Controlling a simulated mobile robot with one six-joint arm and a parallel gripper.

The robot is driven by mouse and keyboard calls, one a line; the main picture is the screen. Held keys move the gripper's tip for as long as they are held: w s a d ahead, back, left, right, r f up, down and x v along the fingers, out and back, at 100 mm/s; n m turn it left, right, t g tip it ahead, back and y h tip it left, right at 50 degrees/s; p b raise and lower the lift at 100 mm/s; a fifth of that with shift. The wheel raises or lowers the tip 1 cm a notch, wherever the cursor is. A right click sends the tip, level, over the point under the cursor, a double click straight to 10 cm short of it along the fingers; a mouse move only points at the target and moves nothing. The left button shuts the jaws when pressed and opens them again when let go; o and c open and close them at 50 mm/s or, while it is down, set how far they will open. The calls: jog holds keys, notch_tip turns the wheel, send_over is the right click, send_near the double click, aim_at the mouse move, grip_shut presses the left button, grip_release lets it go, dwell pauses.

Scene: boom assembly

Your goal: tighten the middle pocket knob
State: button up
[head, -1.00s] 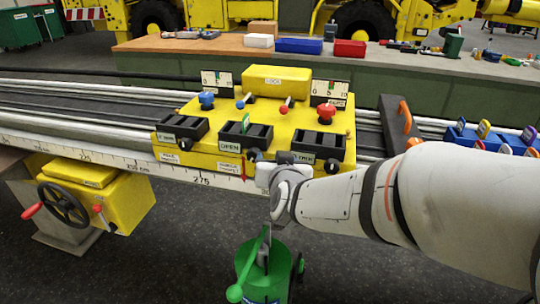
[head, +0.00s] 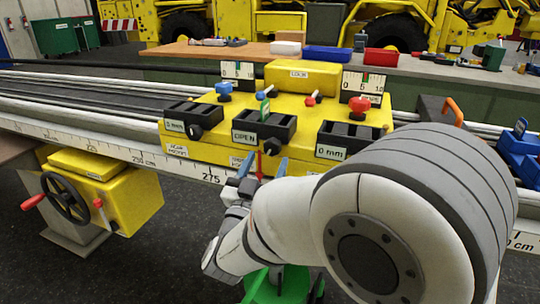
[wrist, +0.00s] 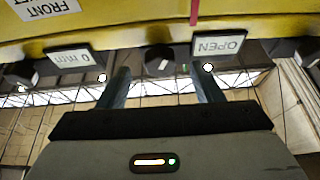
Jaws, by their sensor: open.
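The middle pocket (head: 285,130) is a black box on the front of the yellow carriage, with an OPEN label and a green tag in it. Its dark knob (head: 271,146) sits right of that label in the head view. In the inverted wrist view the knob (wrist: 158,60) shows left of the OPEN label (wrist: 218,46). My gripper (head: 263,167) is open and empty just below and in front of the middle pocket. In the wrist view its fingers (wrist: 164,88) appear either side of the knob, which looks beyond the tips; contact is not visible.
The left pocket (head: 192,115) and right pocket (head: 348,136) flank the middle one. A red pointer (head: 259,165) hangs by the ruler rail. A handwheel box (head: 95,195) stands left. A green container (head: 275,285) is below my arm. Blue and red levers stand on the carriage top.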

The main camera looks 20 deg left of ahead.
aim_at(271, 152)
jog(key=shift+x, duration=1.75)
jog(key=c, duration=1)
